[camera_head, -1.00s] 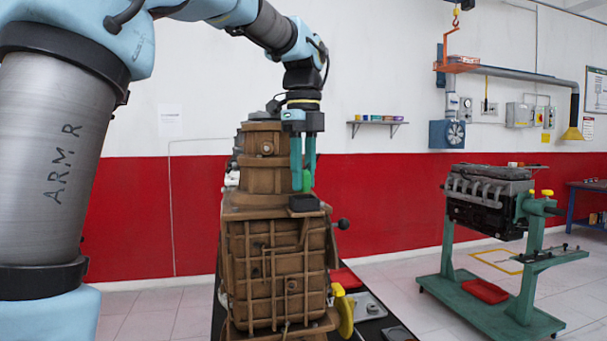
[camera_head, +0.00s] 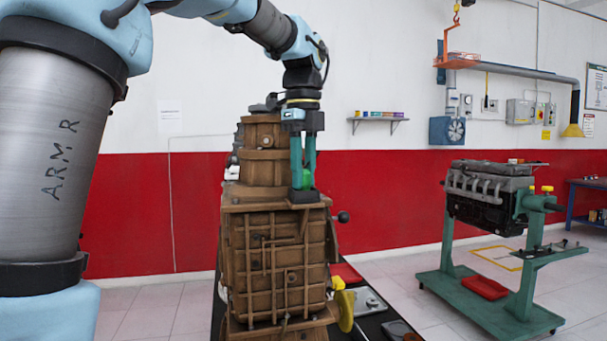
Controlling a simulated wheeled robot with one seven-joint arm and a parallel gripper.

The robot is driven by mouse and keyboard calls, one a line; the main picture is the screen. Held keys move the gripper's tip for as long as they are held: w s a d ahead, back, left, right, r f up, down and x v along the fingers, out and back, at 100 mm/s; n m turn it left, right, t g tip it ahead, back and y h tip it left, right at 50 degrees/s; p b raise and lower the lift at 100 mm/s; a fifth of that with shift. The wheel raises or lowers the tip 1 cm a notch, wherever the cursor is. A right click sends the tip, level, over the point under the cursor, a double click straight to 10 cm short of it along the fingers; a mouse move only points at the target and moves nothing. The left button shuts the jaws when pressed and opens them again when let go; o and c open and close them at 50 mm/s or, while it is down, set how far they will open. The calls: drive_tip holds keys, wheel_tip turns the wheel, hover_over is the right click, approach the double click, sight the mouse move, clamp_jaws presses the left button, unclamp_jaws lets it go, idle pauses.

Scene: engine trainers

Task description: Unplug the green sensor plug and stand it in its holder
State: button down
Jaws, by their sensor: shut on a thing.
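My gripper (camera_head: 303,184) points straight down with its two teal fingers shut on the green sensor plug (camera_head: 307,176). Only part of the plug shows between and beside the fingers. The plug is at the small black holder (camera_head: 305,196), which sits on the front right top edge of the brown gearbox-like housing (camera_head: 275,265). The fingertips are right at the holder's top. I cannot tell whether the plug's lower end is inside the holder or just above it.
The brown housing stands on a dark bench (camera_head: 372,327) with a red tray (camera_head: 345,272). A knobbed lever (camera_head: 342,217) sticks out at the housing's right. An engine on a green stand (camera_head: 490,290) is farther right, with open floor between.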

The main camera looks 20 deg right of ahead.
drive_tip(key=shift+s+f, duration=0.1)
drive_tip(key=shift+f, duration=0.3)
drive_tip(key=c, duration=0.6)
unclamp_jaws()
drive_tip(key=shift+f, duration=0.15)
wheel_tip(320, 180, up, 12)
drive_tip(key=shift+f, duration=0.1)
